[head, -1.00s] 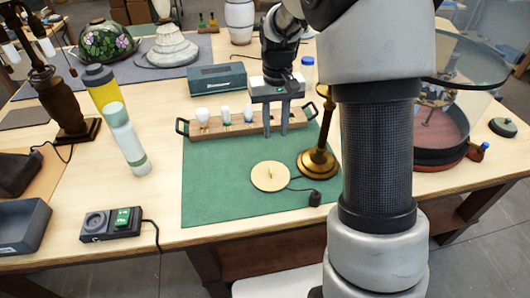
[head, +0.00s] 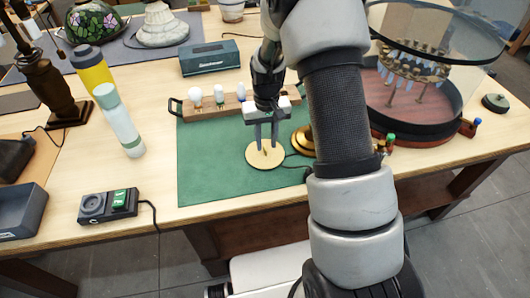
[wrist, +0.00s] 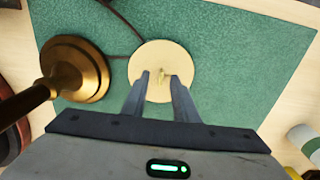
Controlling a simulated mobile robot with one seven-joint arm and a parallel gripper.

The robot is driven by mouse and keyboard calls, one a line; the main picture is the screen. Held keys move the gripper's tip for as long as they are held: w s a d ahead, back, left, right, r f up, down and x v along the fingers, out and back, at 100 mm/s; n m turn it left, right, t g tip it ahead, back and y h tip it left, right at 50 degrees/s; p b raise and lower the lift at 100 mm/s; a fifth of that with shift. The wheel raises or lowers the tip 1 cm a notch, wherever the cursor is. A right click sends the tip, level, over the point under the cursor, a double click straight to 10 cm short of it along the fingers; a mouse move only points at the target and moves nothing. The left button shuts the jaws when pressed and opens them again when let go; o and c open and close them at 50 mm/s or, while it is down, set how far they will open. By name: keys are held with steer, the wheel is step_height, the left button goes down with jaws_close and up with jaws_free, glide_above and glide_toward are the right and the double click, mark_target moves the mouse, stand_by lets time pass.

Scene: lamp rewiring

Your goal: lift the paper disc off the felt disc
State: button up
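The paper disc (head: 254,160) is a round cream sheet lying on the green mat (head: 205,165), with a small upright tab (wrist: 163,74) at its middle. No felt disc shows; whether one lies under the paper cannot be told. My gripper (head: 267,150) points down over the paper disc, with its fingers apart. In the wrist view the open fingertips (wrist: 160,77) stand on either side of the tab, with visible gaps. The gripper looks empty, and its exact height above the disc is hard to tell.
A brass lamp stand (wrist: 75,70) stands close beside the disc, with a dark cord running past it. A wooden bulb rack (head: 205,109) lies behind. A glass-topped display (head: 412,110) stands at right, partly behind my arm. The left part of the mat is clear.

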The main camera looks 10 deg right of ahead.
mark_target(265, 149)
step_height(265, 149, down, 3)
steer(key=shift+a+f, duration=0.1)
steer(key=shift+a, duration=0.05)
steer(key=shift+c, duration=0.6)
jaws_close()
